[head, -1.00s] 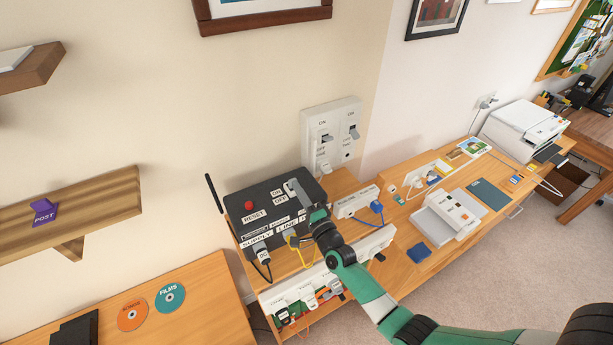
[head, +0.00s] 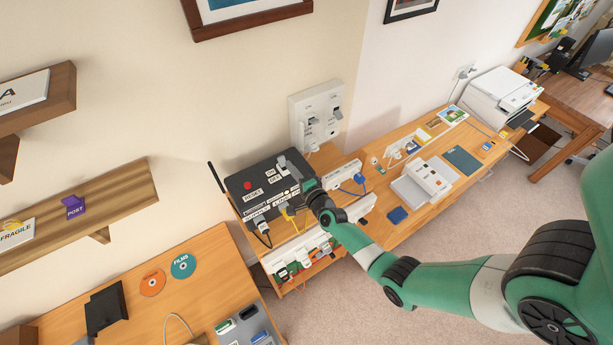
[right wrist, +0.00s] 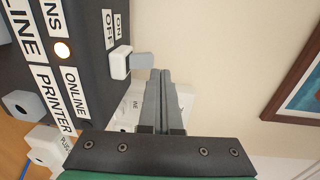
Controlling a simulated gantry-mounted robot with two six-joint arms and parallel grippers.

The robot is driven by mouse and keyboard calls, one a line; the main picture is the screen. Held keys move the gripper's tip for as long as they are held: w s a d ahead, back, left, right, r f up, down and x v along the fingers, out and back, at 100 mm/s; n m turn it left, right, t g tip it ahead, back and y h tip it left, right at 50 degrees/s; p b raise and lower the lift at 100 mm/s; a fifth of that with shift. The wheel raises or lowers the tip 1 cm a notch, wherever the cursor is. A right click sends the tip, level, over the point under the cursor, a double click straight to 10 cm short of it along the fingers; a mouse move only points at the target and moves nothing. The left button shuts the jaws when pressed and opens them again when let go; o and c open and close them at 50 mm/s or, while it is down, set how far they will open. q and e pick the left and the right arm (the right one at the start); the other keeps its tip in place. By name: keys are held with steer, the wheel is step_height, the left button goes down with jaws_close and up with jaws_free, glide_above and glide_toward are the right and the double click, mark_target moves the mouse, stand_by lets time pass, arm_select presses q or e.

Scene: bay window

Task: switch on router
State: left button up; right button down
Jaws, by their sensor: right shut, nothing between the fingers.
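The router is a black box (head: 240,188) with white labels, a red reset button (head: 248,185) and an antenna on its left, standing on the wooden unit by the wall. Its ON/OFF switch (right wrist: 120,62) has a white base with a grey lever (right wrist: 141,60); which way it is set I cannot tell for sure. A pale round lamp (right wrist: 62,50) sits by the ONLINE label. My right gripper (right wrist: 163,74) is shut and empty, its fingertips close beside the lever; contact is unclear. In the head view my right gripper (head: 296,166) is over the router's right end. My left gripper is not in view.
A white wall switch panel (head: 317,115) is just behind the router. Cables and a white power strip (head: 300,252) lie in front. Another white device (head: 346,175) stands to the right, then a printer (head: 500,97). The wall shelf (head: 120,195) is at left.

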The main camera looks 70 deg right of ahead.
steer(key=s+a+r+p, duration=0.3)
steer(key=s+a+r, duration=0.1)
steer(key=s, duration=0.3)
steer(key=shift+s+a+r, duration=0.15)
steer(key=shift+s+a, duration=0.25)
steer(key=shift+a, duration=0.4)
